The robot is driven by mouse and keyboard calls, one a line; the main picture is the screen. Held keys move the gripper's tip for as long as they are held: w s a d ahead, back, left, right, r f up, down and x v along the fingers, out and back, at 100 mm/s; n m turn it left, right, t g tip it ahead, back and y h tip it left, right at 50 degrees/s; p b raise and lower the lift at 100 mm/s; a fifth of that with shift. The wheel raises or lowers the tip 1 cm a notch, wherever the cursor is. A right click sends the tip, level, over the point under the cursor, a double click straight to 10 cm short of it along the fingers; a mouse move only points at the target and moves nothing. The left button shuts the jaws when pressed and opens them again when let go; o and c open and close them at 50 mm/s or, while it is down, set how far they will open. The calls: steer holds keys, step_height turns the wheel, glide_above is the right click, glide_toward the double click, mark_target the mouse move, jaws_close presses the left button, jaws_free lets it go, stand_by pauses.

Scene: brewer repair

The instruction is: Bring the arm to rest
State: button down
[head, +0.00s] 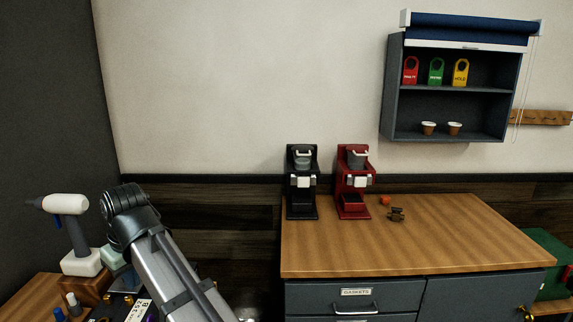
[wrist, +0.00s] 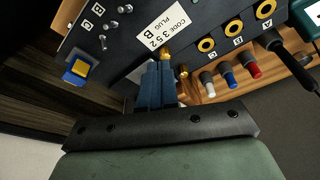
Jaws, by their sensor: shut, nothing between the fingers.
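My gripper (wrist: 160,68) shows in the wrist view, with its two dark blue fingers together and nothing visible between them. The fingertips are over a dark panel (wrist: 117,55), close to a white label (wrist: 165,29) reading "CODE 352 PLUG B". A small brass piece (wrist: 183,71) is beside the fingertips; I cannot tell if they touch it. In the head view my grey arm reaches up from the bottom, left of the counter, and its gripper is hidden.
Brass-ringed sockets (wrist: 206,45), coloured plugs (wrist: 228,80) and a yellow-blue button (wrist: 78,70) surround the fingers. A drill (head: 69,225) stands left of my arm. A black brewer (head: 301,183) and red brewer (head: 354,182) stand on the counter (head: 440,240), whose front is clear.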

steer(key=shift+r, duration=0.1)
